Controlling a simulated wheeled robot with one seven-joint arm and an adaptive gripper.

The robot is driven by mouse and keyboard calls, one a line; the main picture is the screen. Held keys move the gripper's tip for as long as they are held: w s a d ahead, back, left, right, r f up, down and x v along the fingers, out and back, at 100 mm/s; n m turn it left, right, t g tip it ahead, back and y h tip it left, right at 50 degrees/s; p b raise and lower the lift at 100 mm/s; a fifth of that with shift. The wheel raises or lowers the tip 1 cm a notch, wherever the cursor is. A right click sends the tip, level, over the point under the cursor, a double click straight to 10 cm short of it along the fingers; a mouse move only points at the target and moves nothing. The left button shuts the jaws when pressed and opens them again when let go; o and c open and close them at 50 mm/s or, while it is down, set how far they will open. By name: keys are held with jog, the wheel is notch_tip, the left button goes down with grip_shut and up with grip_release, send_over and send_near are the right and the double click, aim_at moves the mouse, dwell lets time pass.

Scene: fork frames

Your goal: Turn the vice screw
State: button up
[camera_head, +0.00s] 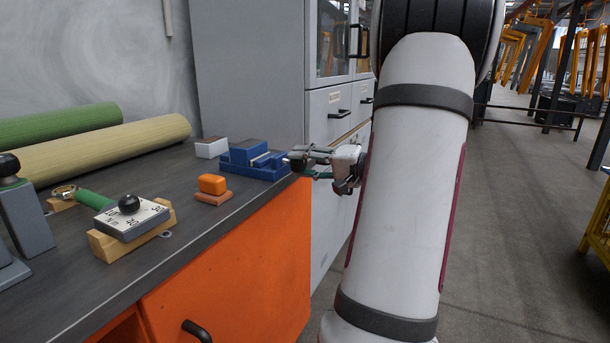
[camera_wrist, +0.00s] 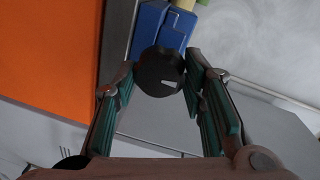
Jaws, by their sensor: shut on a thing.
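The blue vice (camera_head: 262,170) sits at the right end of the dark workbench, and its blue body also shows in the wrist view (camera_wrist: 150,22). Its screw ends in a round black knob (camera_wrist: 158,72) with a white pointer mark, facing the wrist camera. In the wrist view the mark points right and slightly down. My gripper (camera_head: 297,161) reaches in from the right, past the bench edge. Its two green-padded fingers (camera_wrist: 158,74) are shut on the knob, one on each side. In the head view the fingers mostly hide the knob.
Two rolls (camera_head: 115,150) lie at the back. A grey cabinet (camera_head: 250,70) stands behind the vice.

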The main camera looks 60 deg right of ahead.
dwell(0.4)
jog(key=o, duration=1.2)
jog(key=shift+s, duration=0.15)
jog(key=s, duration=0.4)
jog(key=s+r, duration=0.1)
jog(key=s, duration=0.6)
jog(key=shift+s+d+r, duration=0.15)
jog(key=shift+s+d, duration=0.05)
jog(key=shift+s, duration=0.15)
